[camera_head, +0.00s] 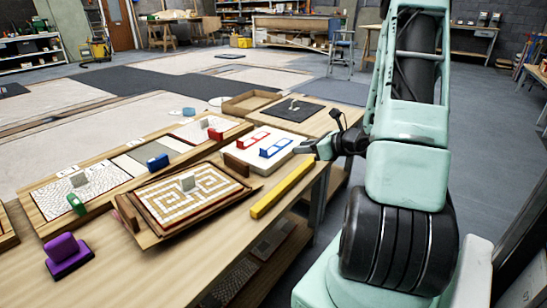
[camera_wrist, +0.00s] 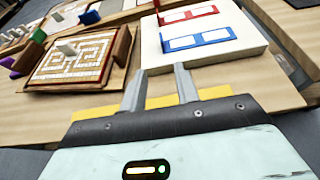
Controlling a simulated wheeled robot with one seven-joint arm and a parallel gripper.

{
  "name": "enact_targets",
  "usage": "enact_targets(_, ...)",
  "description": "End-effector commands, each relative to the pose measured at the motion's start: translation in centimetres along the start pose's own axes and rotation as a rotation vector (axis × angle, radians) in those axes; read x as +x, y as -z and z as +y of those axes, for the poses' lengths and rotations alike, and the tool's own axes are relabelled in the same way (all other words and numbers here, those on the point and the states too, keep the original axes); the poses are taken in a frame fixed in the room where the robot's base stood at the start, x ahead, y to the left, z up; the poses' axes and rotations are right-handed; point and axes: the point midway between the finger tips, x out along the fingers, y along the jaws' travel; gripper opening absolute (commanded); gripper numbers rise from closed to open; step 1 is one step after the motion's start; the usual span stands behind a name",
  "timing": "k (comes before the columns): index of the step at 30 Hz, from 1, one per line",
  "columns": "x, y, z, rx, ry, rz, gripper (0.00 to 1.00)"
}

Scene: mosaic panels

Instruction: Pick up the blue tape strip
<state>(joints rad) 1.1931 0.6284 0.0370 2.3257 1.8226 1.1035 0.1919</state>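A blue strip (camera_head: 275,148) with white openings lies on a thick white board (camera_head: 247,159), beside a similar red strip (camera_head: 253,139). In the wrist view the blue strip (camera_wrist: 196,41) lies ahead of my gripper, with the red strip (camera_wrist: 188,14) beyond it on the white board (camera_wrist: 152,52). My gripper (camera_wrist: 160,69) is open, its two fingers apart with nothing between them. The fingertips are near the board's near edge, short of the blue strip. In the head view my gripper (camera_head: 304,147) is at the board's right side.
A yellow bar (camera_head: 283,190) lies along the bench edge, partly under my gripper in the wrist view (camera_wrist: 218,92). A maze-patterned panel in a wooden tray (camera_head: 150,236) stands left of the board. A brown block (camera_head: 236,165) stands between them. A purple block (camera_head: 66,254) is at front left.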

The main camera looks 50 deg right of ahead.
Motion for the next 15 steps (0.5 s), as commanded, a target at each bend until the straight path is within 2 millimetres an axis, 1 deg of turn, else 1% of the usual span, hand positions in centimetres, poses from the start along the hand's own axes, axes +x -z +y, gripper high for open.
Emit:
enact_targets(12,8.6,0.2,0.2,-0.004,-0.006,0.0,0.31)
enact_targets(15,10.1,0.2,0.2,-0.003,-0.005,-0.001,0.31)
